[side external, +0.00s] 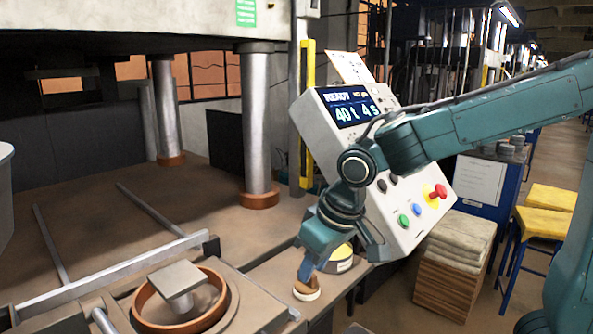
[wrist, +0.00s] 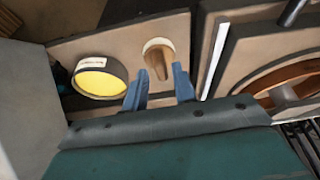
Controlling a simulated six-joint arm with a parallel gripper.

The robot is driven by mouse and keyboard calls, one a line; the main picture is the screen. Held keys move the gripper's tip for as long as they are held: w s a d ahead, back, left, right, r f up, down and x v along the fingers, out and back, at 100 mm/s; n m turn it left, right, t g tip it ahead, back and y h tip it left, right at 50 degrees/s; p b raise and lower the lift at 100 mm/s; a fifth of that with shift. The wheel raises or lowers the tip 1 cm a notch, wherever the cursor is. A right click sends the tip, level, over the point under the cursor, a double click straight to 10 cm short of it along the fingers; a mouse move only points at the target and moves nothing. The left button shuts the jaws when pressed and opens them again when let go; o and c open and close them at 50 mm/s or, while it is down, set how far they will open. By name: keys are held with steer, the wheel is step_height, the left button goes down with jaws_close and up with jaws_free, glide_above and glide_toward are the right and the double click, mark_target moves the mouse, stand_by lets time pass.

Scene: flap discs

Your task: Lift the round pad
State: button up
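The round pad (side external: 306,294) is a small cream disc with a brown wooden handle on top. It rests on the brown bench ledge in the side view, and its handle shows in the wrist view (wrist: 158,66). My gripper (side external: 306,270) points down just above the pad, with its blue fingers close to the handle. In the wrist view my gripper (wrist: 160,86) is open, with one finger on each side of the handle's line. The handle's near end lies about level with the fingertips. I see no clear contact between fingers and handle.
A round tin with a yellow top (side external: 341,257) stands close behind the pad; it is left of it in the wrist view (wrist: 101,78). A press mould with an orange ring (side external: 146,313) is at the left. The slanted control panel (side external: 385,180) stands behind my wrist.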

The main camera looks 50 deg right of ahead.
steer(key=shift+x, duration=0.9)
jaws_close()
steer(key=shift+r, duration=0.2)
steer(key=shift+r, duration=2.3)
